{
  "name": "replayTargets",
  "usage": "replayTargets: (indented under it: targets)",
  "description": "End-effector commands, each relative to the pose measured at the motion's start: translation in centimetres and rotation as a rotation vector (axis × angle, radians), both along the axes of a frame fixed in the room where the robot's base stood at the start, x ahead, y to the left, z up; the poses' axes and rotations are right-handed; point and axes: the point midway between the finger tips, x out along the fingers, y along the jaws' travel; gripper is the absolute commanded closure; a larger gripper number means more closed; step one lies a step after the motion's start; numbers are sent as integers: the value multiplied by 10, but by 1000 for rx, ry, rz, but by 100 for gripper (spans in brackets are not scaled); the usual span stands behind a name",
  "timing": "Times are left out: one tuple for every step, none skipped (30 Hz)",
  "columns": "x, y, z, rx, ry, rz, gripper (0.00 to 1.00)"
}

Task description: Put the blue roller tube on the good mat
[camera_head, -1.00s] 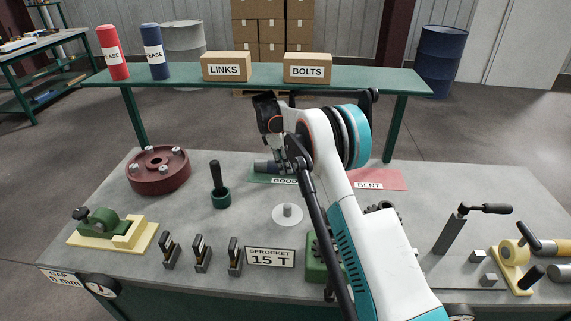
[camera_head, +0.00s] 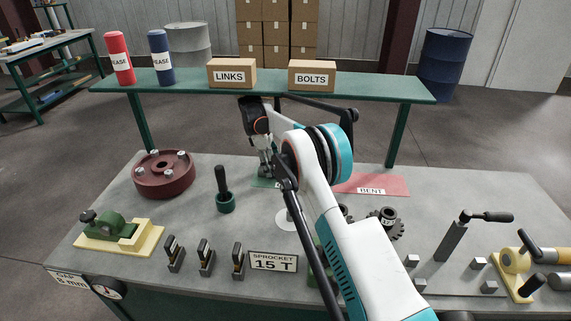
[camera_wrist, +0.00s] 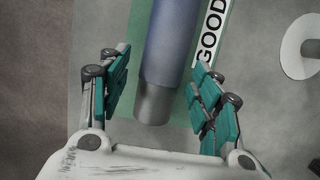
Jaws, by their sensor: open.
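The blue roller tube (camera_wrist: 172,45), with a grey end, lies lengthwise over the green good mat (camera_wrist: 139,45) in the wrist view. The mat's white GOOD label shows just right of the tube. My gripper (camera_wrist: 162,98) is open, with one teal-padded finger on each side of the tube's near end and a gap at both sides. In the head view my gripper (camera_head: 265,170) is over the good mat (camera_head: 262,183), which is mostly covered by my arm; the tube cannot be made out there.
The red bent mat (camera_head: 375,185) lies to the right. A green-based peg (camera_head: 224,195) and a dark red wheel (camera_head: 164,177) stand to the left. A white disc (camera_head: 286,221) is nearer, partly behind my arm. The shelf (camera_head: 270,83) spans the back.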

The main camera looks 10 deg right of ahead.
Motion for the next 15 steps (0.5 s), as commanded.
replayTargets:
  targets:
    - [4, 10, 2, 0, 0, 1, 42]
    - [6, 15, 1, 0, 0, 1, 42]
    - [8, 22, 1, 0, 0, 1, 42]
    - [10, 27, 1, 0, 1, 2, 42]
    - [11, 32, 1, 0, 1, 2, 42]
    - [13, 36, 1, -1, 1, 0, 42]
    - [15, 39, 0, -1, 1, 0, 42]
    - [16, 42, 1, -1, 1, -1, 42]
    - [17, 45, 1, -1, 1, -1, 42]
    - [18, 47, 0, -1, 1, 0, 42]
    - [19, 49, 0, -1, 1, 0, 42]
    - [19, 52, 1, -1, 1, 0, 42]
    - [20, 54, 0, -1, 1, 0, 42]
    - [20, 55, 0, -1, 0, 0, 42]
    - [20, 56, 0, -1, 0, 0, 42]
